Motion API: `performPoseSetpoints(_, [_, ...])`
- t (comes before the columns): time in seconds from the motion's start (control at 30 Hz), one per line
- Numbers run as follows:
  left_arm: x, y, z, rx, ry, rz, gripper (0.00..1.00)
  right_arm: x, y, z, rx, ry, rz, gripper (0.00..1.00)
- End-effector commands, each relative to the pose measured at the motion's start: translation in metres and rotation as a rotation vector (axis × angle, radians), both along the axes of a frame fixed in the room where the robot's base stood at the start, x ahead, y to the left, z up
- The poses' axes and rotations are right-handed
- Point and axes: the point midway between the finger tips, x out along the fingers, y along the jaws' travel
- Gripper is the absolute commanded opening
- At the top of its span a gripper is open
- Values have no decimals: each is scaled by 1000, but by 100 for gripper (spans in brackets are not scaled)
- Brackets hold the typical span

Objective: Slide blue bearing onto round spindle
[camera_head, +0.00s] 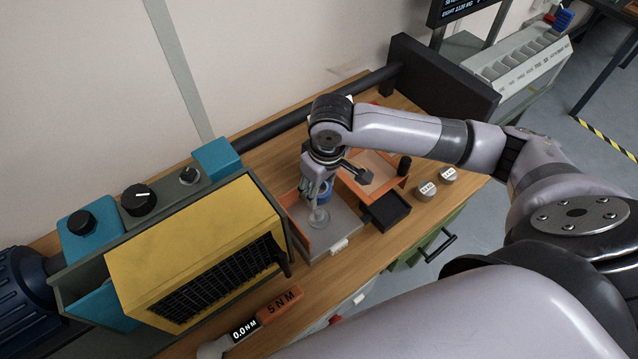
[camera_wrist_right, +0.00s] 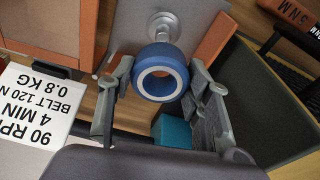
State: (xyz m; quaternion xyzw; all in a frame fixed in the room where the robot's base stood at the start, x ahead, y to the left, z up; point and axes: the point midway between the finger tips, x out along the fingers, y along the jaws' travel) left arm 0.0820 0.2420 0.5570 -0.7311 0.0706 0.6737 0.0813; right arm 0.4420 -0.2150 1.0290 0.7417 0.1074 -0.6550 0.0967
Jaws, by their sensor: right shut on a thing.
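The blue bearing (camera_head: 325,190), a ring with a pale inner face, is held in my right gripper (camera_head: 318,188) above the grey plate. In the right wrist view the bearing (camera_wrist_right: 179,66) sits between the two fingertips of my right gripper (camera_wrist_right: 160,78), which is shut on it. A silver round spindle (camera_wrist_right: 161,22) stands on the grey plate (camera_wrist_right: 200,15), just beyond the bearing in that view. In the head view the spindle's round base (camera_head: 318,217) shows just below the bearing. The bearing appears apart from the spindle, but the exact gap is unclear. My left gripper is not in view.
A yellow housing (camera_head: 190,250) with a black grille stands left of the plate. An orange-rimmed tray (camera_head: 392,160) and a black box (camera_head: 386,210) lie to the right. A torque tool (camera_head: 280,304) lies in front.

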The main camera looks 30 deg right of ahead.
Motion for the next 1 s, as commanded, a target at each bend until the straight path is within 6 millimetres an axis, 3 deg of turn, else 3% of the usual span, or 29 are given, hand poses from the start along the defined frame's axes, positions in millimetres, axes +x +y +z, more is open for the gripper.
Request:
performPoseSetpoints(0.13, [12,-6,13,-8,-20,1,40,-1,0,2,0,2,2,25])
performPoseSetpoints(0.6, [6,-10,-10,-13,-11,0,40,0,1,-48,1,1,0,25])
performPoseSetpoints(1.0, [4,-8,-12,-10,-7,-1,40,0,1,-58,1,-1,2,25])
